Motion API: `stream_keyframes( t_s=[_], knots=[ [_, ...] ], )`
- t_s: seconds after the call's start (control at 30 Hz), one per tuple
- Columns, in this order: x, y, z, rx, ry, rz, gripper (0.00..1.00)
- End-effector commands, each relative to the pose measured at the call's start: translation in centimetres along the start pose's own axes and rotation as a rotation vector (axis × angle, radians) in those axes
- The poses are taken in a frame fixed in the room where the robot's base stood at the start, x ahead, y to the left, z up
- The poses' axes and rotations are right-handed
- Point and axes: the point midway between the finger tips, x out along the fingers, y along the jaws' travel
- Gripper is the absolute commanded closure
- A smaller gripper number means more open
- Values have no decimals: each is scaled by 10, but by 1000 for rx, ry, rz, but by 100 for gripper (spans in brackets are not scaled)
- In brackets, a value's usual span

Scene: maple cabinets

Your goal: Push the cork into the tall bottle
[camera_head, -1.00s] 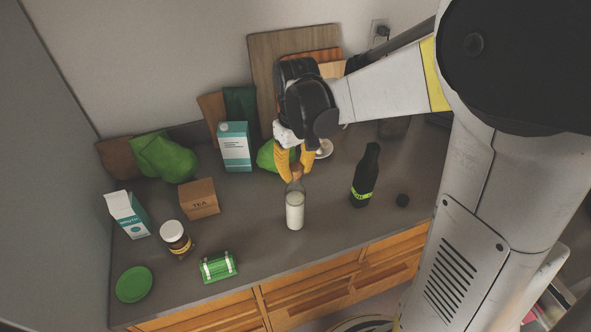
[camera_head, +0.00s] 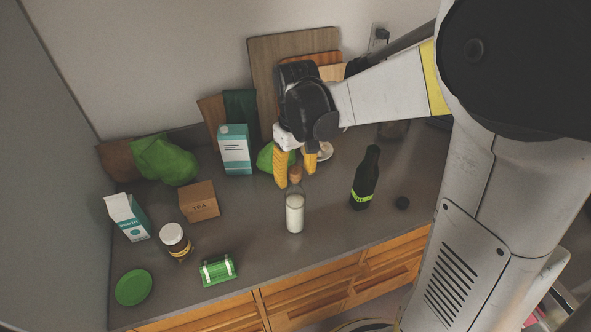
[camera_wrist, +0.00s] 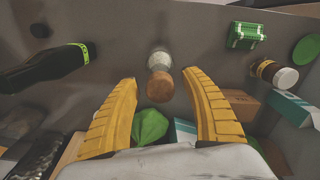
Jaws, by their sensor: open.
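A clear bottle (camera_head: 295,213) with white contents stands upright on the grey counter. A brown cork (camera_head: 296,174) sits at its mouth; how deep it goes is hard to tell. My gripper (camera_head: 296,179) is open, with its yellow fingers spread on either side of the cork and apart from it. In the wrist view, the cork (camera_wrist: 160,86) shows between the open fingers, with the bottle (camera_wrist: 159,60) beyond it.
A jar (camera_head: 175,241), tea box (camera_head: 199,201), cartons (camera_head: 235,149) and green container (camera_head: 217,269) are left. The counter just around the clear bottle is free.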

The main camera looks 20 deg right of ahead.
Motion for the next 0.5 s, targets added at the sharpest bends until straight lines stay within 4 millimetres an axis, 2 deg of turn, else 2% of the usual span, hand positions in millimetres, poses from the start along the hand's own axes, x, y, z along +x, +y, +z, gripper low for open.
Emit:
stream_keyframes(
  t_s=[0.17, 0.5],
  knots=[
    [-18, 0, 0, 0, 0, 0, 45],
    [-91, 0, 1, 0, 0, 0, 45]
  ],
)
